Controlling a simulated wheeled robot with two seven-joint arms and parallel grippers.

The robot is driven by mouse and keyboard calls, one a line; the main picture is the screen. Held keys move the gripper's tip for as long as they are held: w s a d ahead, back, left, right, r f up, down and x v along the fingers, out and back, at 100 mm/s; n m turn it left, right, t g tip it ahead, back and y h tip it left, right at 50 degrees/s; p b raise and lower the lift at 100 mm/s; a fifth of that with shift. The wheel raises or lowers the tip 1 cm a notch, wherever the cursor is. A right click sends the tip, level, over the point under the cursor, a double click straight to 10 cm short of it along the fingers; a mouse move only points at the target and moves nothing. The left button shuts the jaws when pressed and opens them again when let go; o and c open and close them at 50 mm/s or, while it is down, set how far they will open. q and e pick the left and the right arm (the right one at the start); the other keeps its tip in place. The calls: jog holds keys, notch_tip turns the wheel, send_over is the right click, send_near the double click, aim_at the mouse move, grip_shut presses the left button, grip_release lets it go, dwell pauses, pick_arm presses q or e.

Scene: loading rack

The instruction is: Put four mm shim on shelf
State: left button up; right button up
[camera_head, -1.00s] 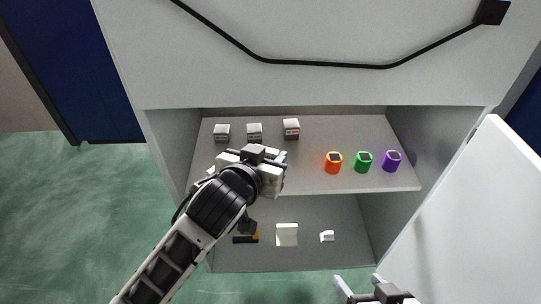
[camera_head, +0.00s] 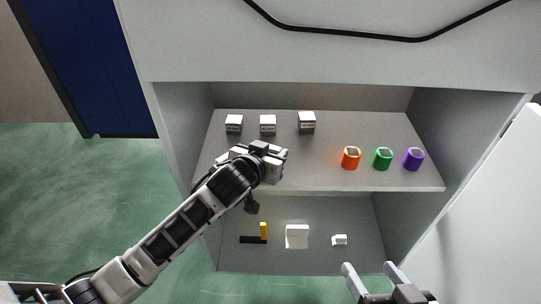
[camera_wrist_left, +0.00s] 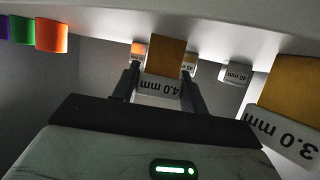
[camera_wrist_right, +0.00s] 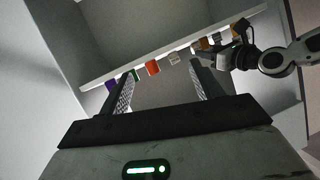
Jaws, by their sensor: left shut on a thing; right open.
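The 4.0 mm shim (camera_wrist_left: 158,88), a block with a white labelled face and a tan side, is between the fingers of my left gripper (camera_wrist_left: 161,82), which is shut on it. In the head view my left gripper (camera_head: 277,165) is at the left part of the upper shelf (camera_head: 330,178) and mostly hides the shim. I cannot tell whether the shim touches the shelf. A 3.0 mm shim (camera_wrist_left: 285,138) is beside it in the left wrist view. My right gripper (camera_head: 382,272) is open and empty, low in front of the rack; its fingers also show in the right wrist view (camera_wrist_right: 160,78).
Small white labelled blocks (camera_head: 268,125) stand behind on the upper shelf. Orange (camera_head: 351,159), green (camera_head: 383,160) and purple (camera_head: 414,160) cylinders stand to the right. Below are a black-and-yellow piece (camera_head: 256,239), a white block (camera_head: 297,237) and a small white piece (camera_head: 340,240).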

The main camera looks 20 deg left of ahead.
pick_arm(q)
jog(key=shift+r, duration=0.1)
jog(key=o, duration=1)
